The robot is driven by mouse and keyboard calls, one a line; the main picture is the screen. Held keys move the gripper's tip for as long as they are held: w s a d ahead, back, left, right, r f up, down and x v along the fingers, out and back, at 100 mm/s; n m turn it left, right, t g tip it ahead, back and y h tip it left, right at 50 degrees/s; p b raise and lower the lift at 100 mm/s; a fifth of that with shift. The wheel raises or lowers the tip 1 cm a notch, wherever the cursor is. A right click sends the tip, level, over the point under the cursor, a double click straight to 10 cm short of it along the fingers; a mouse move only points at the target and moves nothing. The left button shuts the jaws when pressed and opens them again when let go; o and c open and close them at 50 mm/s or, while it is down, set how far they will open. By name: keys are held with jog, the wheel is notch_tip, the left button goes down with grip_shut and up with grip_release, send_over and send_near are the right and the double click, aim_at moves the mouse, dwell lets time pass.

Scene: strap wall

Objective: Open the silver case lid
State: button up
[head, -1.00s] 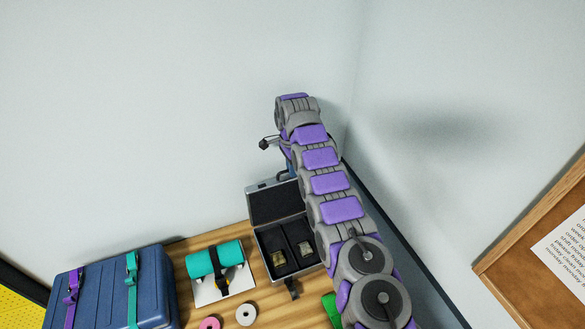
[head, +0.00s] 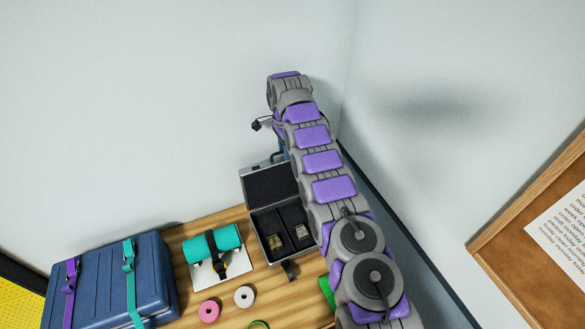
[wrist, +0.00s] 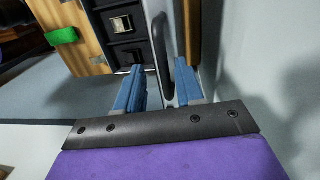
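The silver case (head: 267,243) stands on the wooden bench with its lid (head: 271,185) raised upright, showing a dark lining. Two small metallic items lie in the dark compartments of its base. In the wrist view, the lid's silver edge (wrist: 170,88) and black handle (wrist: 160,45) lie between the two blue fingers of my gripper (wrist: 160,88). The fingers are apart, one on each side of the lid's edge, with narrow gaps showing.
A teal roll with a black strap (head: 212,245) lies left of the case. A blue suitcase (head: 108,280) stands further left. Pink (head: 209,311) and white (head: 244,296) tape rolls lie in front. A wall rises close behind, and another stands to the right.

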jog(key=shift+a+r+p, duration=0.25)
jog(key=shift+r+p, duration=1.05)
jog(key=shift+p, duration=0.1)
jog(key=shift+s+f+b, duration=0.15)
jog(key=shift+f+b, duration=0.05)
jog(key=shift+b, duration=0.5)
jog(key=shift+s+d+b, duration=0.15)
jog(key=shift+s+b, duration=0.2)
jog(key=shift+b, duration=0.85)
jog(key=s+d+r+b, duration=0.1)
jog(key=s+d+b, duration=0.2)
jog(key=s, duration=1.2)
jog(key=b, duration=0.2)
jog(key=shift+r+b, duration=0.3)
jog(key=shift+r, duration=0.05)
